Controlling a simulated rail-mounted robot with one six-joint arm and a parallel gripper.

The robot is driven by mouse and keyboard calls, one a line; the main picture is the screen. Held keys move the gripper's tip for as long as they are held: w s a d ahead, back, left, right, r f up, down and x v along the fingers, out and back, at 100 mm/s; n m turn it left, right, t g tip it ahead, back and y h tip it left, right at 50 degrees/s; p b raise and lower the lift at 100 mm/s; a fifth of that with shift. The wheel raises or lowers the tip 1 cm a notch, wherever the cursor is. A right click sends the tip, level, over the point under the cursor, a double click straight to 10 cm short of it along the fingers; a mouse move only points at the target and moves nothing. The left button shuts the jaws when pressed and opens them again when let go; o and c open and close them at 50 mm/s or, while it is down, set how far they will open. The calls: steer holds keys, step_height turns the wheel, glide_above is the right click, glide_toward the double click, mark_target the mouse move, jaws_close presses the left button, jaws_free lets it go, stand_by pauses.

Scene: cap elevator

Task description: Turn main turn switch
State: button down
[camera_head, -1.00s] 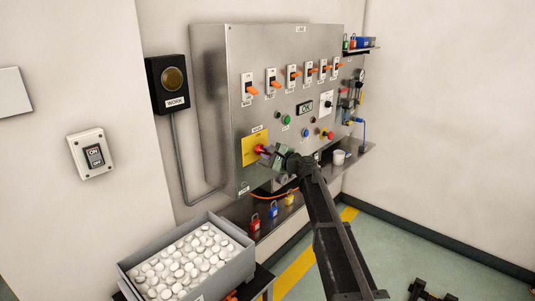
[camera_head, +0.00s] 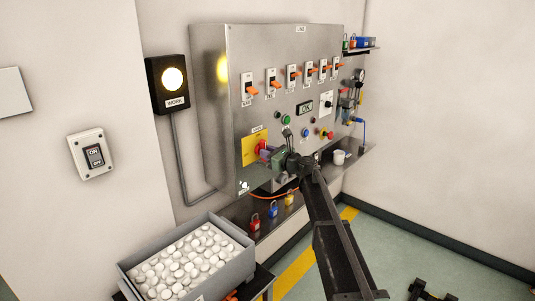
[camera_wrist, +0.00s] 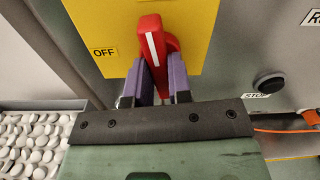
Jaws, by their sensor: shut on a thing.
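The main turn switch is a red knob with a white line, and it shows in the wrist view (camera_wrist: 154,42) on a yellow plate (camera_wrist: 100,20). An OFF label is on the plate to the left of the knob. The knob stands nearly upright in the wrist view, leaning slightly. My gripper (camera_wrist: 155,78) has its purple fingers shut on the knob, one on each side. In the head view my gripper (camera_head: 268,152) is at the cabinet's lower left, and it partly covers the red knob (camera_head: 262,146) and the yellow plate (camera_head: 248,153).
The grey cabinet (camera_head: 240,120) carries orange-levered switches and buttons. The WORK lamp (camera_head: 173,79) is lit. A shelf below holds padlocks (camera_head: 273,209) and a mug (camera_head: 339,157). A crate of white caps (camera_head: 130,276) stands at the lower left.

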steer(key=shift+m, duration=0.6)
steer(key=c, duration=1)
jaws_free()
steer(key=shift+c, duration=0.2)
steer(key=v, duration=1.1)
steer(key=shift+a, duration=0.1)
